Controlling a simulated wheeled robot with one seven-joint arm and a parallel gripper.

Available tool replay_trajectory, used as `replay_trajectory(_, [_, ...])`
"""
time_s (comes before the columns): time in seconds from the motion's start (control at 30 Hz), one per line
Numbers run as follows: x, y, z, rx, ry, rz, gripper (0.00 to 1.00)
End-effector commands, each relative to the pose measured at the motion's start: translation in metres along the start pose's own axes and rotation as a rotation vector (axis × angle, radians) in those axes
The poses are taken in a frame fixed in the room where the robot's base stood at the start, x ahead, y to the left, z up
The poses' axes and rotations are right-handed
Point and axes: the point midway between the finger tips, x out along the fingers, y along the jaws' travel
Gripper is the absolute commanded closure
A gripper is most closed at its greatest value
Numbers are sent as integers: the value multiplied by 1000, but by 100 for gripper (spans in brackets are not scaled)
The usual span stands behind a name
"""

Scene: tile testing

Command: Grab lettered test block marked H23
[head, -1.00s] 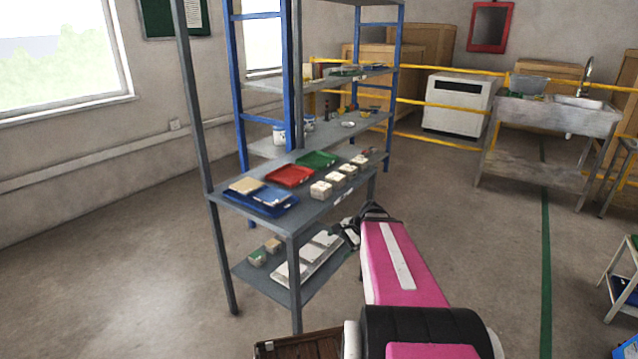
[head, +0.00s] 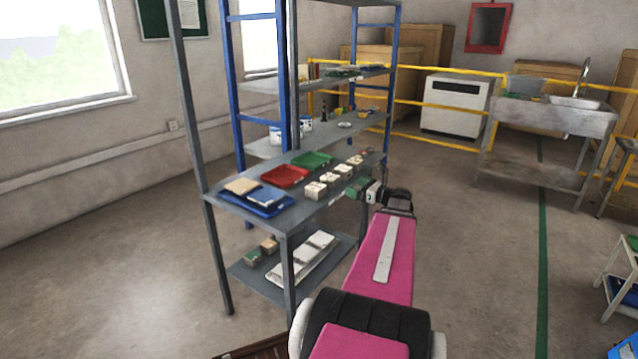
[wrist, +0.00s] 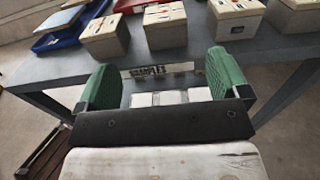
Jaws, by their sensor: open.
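Several pale lettered test blocks stand in a row along the front edge of the grey shelf. In the head view one is at the near end (head: 315,190). In the wrist view I see a left block (wrist: 104,38), a middle block (wrist: 165,25) and a right block (wrist: 235,17). Their markings are too small to read, so I cannot tell which is H23. My gripper (wrist: 160,80) is open and empty, its green fingers apart, in front of the shelf edge and below the block tops. It also shows in the head view (head: 358,188).
The grey shelf (head: 222,200) also bears a blue tray (head: 258,208), a red tray (head: 284,176) and a green tray (head: 312,160). A label (wrist: 160,70) is on the shelf's front edge. A lower shelf holds small blocks and a white tray. Open floor lies to the right.

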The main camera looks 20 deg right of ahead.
Motion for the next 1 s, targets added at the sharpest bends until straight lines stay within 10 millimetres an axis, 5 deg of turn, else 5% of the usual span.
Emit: replay_trajectory(1.0, [104, -8, 5, 7, -7, -3, 6])
